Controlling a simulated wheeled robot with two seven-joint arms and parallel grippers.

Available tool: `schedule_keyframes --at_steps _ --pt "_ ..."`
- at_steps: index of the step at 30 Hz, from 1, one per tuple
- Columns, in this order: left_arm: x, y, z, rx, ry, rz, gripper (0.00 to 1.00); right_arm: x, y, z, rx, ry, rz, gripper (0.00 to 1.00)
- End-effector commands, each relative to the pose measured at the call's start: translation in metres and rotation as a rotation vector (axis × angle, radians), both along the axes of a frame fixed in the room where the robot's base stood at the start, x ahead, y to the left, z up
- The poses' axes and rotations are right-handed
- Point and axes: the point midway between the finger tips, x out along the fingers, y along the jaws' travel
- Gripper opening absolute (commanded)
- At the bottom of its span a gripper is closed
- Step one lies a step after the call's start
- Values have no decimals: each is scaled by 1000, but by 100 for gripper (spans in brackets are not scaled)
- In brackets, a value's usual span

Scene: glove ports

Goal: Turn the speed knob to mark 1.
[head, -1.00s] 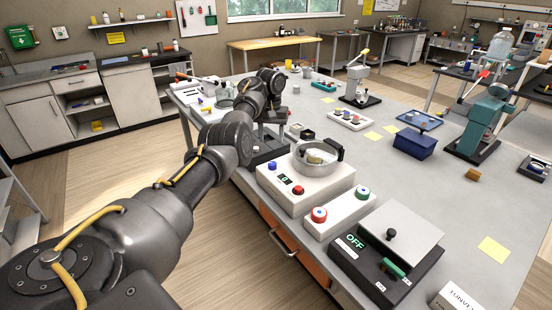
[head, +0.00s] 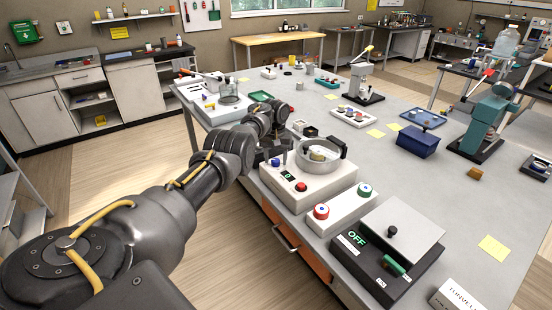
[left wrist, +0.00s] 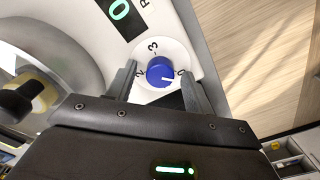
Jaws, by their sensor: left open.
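The speed knob is a small blue dial (left wrist: 161,72) with a white pointer line, on a white collar. In the left wrist view marks 3, 2 and 0 show around it; mark 1 is not visible. The pointer line is towards the bottom of the picture. In the head view the knob (head: 276,162) is on the front left of a white device (head: 312,188), partly hidden by my gripper. My left gripper (head: 280,150) is open above it, with one finger on each side of the knob in the wrist view (left wrist: 160,84). Contact cannot be told. My right gripper is not in view.
The device has a green display (left wrist: 119,9) reading 0, a red button (head: 301,187) and a round metal bowl (head: 321,155). A white box with red and blue-green buttons (head: 342,209) and a black device reading OFF (head: 357,237) stand to the right.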

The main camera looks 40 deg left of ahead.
Motion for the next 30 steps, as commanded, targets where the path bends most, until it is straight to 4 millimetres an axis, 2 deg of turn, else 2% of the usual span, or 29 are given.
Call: schedule_keyframes --at_steps 3,13,23,30 --pt "0 0 0 0 0 0 51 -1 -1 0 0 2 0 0" --pt "0 0 0 0 1 1 7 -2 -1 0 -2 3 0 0" --pt "0 1 1 0 0 -48 7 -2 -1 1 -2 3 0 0" --pt "0 0 1 -1 1 -202 7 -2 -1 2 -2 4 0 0"
